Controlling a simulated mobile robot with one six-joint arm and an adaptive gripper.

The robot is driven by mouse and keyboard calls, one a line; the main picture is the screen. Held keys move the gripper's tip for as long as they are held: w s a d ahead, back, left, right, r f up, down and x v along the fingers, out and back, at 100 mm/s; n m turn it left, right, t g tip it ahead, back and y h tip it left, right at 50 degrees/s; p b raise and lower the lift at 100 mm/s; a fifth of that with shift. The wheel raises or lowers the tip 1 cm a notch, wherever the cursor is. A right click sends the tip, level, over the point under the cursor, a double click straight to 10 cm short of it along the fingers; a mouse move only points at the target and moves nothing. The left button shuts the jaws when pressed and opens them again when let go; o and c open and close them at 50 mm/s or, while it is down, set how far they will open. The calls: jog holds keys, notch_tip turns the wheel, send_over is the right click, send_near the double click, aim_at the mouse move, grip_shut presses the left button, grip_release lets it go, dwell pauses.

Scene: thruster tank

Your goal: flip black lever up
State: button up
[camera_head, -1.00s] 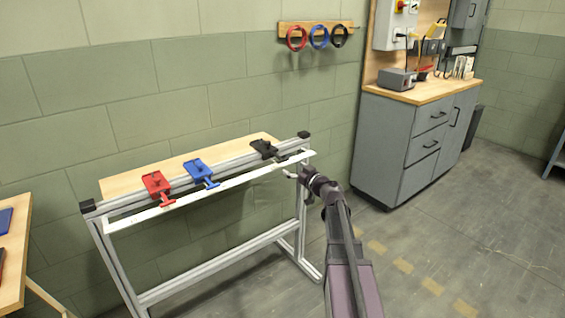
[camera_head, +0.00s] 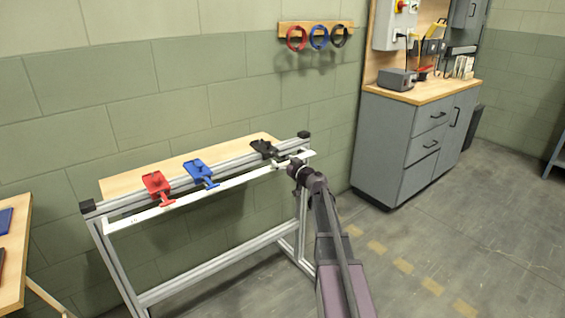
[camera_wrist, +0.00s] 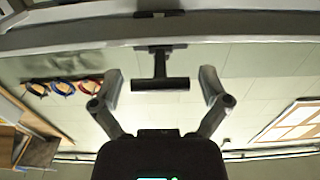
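The black lever (camera_head: 263,148) sits at the right end of the metal frame, past the blue lever (camera_head: 200,172) and the red lever (camera_head: 156,186). In the head view my gripper (camera_head: 284,165) is at the white strip, close to the black lever's handle, and partly covers it. In the wrist view the lever's T-shaped handle (camera_wrist: 160,84) lies between the two spread fingers of my gripper (camera_wrist: 162,86). A gap shows on each side of the handle, so the gripper is open and not gripping it.
The white strip (camera_head: 235,182) runs along the front of the aluminium frame (camera_head: 215,268). A grey cabinet (camera_head: 395,150) stands to the right. Red, blue and black rings (camera_head: 319,37) hang on the wall.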

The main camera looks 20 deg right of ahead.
jog(key=c, duration=0.5)
jog(key=shift+c, duration=0.2)
